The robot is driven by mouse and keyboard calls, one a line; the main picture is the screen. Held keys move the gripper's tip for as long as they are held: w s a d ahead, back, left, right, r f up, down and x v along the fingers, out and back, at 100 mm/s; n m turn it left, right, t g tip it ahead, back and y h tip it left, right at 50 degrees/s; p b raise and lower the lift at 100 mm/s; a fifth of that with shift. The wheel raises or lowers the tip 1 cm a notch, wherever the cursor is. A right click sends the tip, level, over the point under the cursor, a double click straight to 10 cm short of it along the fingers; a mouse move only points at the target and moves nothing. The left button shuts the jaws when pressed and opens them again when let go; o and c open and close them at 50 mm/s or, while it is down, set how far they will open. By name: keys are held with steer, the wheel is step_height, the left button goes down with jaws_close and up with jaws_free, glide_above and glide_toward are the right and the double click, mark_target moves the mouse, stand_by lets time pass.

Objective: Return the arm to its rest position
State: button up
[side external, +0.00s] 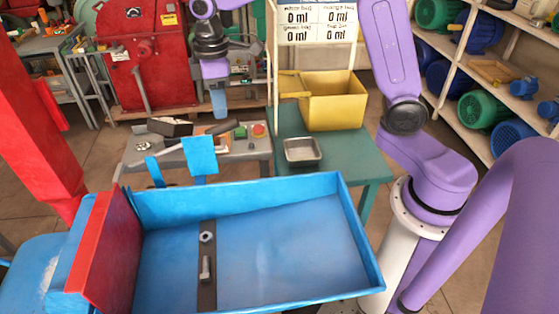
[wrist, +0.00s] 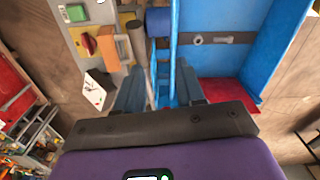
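My purple arm reaches in from the top of the side external view. My gripper (side external: 219,104) has blue fingers and points down, above and behind the work table and the blue trough (side external: 270,240). In the wrist view my gripper (wrist: 160,92) has its two fingers apart with a gap between them. Nothing is seen held. Blue upright plates show in the gap, apparently beyond the fingertips. In the side external view, the far finger is hidden behind the near one.
A nut (side external: 206,237) and a bolt (side external: 206,268) lie on a dark strip in the trough. The grey table (side external: 250,153) holds tools and a red button (side external: 258,130). A yellow box (side external: 335,105) and metal tray (side external: 302,151) stand on a green table. A red machine (side external: 150,60) stands behind.

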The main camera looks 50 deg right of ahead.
steer(key=s+d+f+n, duration=0.1)
steer(key=s+d, duration=0.2)
steer(key=s, duration=1.1)
steer(key=s+d+f+n, duration=0.1)
steer(key=s+d+f, duration=0.1)
steer(key=s, duration=1.3)
steer(key=shift+s+d, duration=0.2)
steer(key=shift+d, duration=0.5)
steer(key=shift+o, duration=0.2)
steer(key=shift+r, duration=0.1)
